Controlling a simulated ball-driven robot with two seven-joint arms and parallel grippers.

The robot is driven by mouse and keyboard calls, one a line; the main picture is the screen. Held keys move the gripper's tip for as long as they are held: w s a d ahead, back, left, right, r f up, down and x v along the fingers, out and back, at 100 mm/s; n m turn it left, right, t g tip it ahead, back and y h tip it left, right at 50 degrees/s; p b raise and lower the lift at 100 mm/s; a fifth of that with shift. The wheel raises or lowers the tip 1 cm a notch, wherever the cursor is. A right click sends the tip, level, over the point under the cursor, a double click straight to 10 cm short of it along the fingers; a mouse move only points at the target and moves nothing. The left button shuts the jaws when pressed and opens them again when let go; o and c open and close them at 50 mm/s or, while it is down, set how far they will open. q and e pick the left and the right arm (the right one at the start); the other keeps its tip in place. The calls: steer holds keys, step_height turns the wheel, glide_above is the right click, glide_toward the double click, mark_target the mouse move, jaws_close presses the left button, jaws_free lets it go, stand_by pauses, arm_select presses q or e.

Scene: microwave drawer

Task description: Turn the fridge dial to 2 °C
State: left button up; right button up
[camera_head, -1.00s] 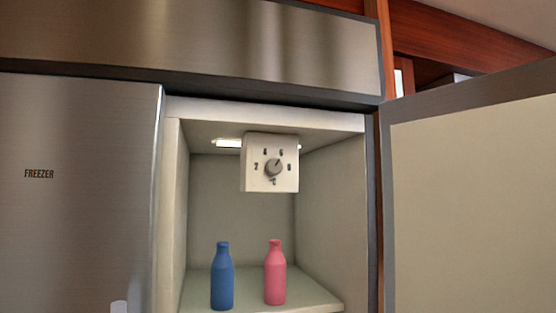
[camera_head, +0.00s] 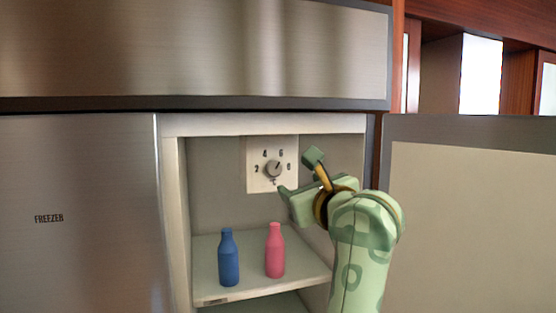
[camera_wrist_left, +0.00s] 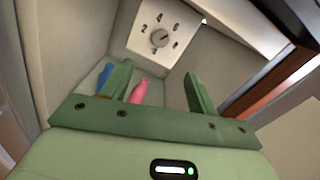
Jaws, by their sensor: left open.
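The fridge dial (camera_head: 272,170) is a round grey knob on a white panel (camera_head: 251,182) at the back of the open fridge, marked 2, 4, 6 and 8. Its pointer is turned to the upper right, roughly toward the 6. The dial (camera_wrist_left: 159,39) also shows in the left wrist view, beyond the fingers. My left gripper (camera_head: 301,174) is green, open and empty, just right of the dial in the head view. Its fingers (camera_wrist_left: 163,86) are spread apart, and no contact with the dial shows. My right gripper is in no view.
A blue bottle (camera_head: 228,258) and a pink bottle (camera_head: 275,251) stand on the shelf (camera_head: 211,291) below the dial. The open fridge door (camera_head: 470,220) is at the right, and the shut freezer door (camera_head: 80,260) at the left.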

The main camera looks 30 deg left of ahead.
mark_target(276, 169)
arm_select(q)
steer(key=p+x, duration=0.6)
steer(key=x, duration=0.9)
steer(key=shift+w+r, duration=0.1)
steer(key=shift+w+a, duration=0.3)
steer(key=shift+a, duration=0.1)
steer(key=shift+c, duration=0.2)
steer(key=c, duration=0.9)
